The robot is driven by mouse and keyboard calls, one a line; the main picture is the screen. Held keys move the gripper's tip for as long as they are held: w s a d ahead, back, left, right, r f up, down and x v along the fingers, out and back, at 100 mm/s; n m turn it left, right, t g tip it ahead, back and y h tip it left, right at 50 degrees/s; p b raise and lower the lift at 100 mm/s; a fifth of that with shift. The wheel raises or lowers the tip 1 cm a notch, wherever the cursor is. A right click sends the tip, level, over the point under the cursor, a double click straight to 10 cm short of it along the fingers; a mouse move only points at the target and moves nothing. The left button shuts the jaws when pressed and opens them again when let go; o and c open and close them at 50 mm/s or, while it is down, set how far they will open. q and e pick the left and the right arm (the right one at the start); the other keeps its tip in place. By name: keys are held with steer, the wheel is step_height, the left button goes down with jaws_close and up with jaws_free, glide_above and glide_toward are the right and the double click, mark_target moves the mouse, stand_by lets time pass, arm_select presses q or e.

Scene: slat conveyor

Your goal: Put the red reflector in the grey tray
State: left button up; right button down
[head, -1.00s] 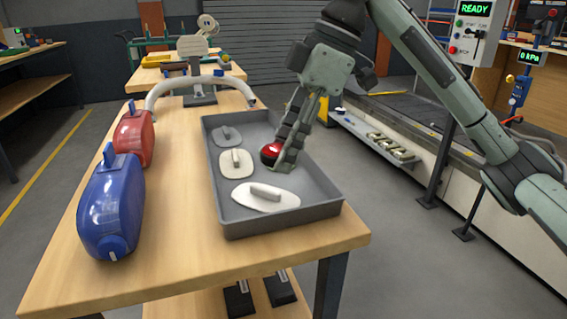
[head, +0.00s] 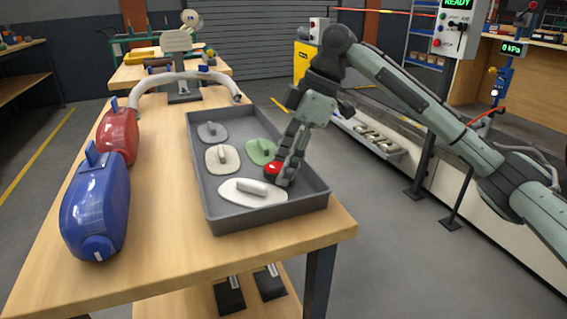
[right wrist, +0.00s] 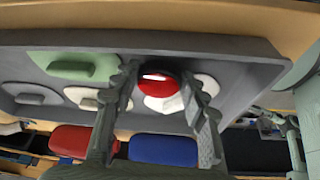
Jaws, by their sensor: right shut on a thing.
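The red reflector (head: 272,169) is round and glossy, held between the fingers of my right gripper (head: 281,175). It is over the right part of the grey tray (head: 270,212), between the green piece and the large white piece. I cannot tell whether it touches the tray floor. In the right wrist view, the reflector (right wrist: 158,83) sits between the two fingers (right wrist: 165,88), with a white piece partly hidden behind it. The tray rests on the wooden table.
The tray also holds a grey handled piece (head: 212,132), a white one (head: 222,158), a green one (head: 261,151) and a large white one (head: 252,193). A blue canister (head: 96,212) and a red canister (head: 118,136) stand left of the tray. A conveyor lies to the right.

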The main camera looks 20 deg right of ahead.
steer(key=c, duration=0.8)
jaws_free()
steer(key=shift+c, duration=0.2)
steer(key=v, duration=1.2)
